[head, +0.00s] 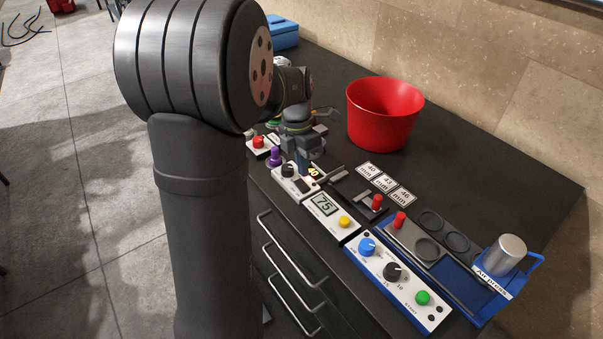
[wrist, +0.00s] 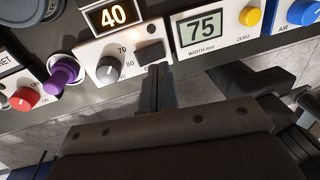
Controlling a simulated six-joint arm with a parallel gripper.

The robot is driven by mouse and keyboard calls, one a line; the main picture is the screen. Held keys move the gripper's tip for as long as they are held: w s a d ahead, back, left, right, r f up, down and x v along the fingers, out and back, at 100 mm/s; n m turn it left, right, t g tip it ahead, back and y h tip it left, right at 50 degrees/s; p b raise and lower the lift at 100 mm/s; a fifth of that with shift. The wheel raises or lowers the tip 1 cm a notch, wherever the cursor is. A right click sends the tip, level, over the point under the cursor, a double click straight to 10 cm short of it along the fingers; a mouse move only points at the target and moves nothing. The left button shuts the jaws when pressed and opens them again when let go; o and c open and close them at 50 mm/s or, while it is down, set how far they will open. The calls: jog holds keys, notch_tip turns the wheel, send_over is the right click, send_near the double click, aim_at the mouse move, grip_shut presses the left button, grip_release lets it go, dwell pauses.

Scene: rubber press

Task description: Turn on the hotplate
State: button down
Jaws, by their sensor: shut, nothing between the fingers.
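The hotplate's control box appears to be the white unit with a dark dial marked 60, 70 and 80 (wrist: 108,68) and a black rocker switch (wrist: 150,50). An amber display reading 40 (wrist: 113,16) stands behind it in the wrist view. In the head view the white box (head: 281,184) sits near the bench's front edge. My gripper (wrist: 160,70) is shut and empty, pointing down with its tips beside the black switch. I cannot tell whether they touch it. In the head view my gripper (head: 303,172) is over this box, partly hiding it.
A purple knob (wrist: 62,75) and a red knob (wrist: 24,98) are to the left. A white gauge reading 75 (wrist: 202,28) stands close on the right. A red bucket (head: 384,115) stands behind. A blue press (head: 467,285) and a white control panel (head: 397,283) are at the right.

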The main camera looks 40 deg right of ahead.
notch_tip(320, 180, up, 10)
jog(key=s, duration=0.1)
jog(key=shift+s, duration=0.25)
jog(key=shift+f, duration=0.15)
send_over(301, 183)
jog(key=s, duration=0.1)
notch_tip(301, 183, down, 9)
jog(key=shift+a+f, duration=0.1)
jog(key=shift+w, duration=0.1)
notch_tip(301, 183, up, 6)
jog(key=shift+w, duration=0.45)
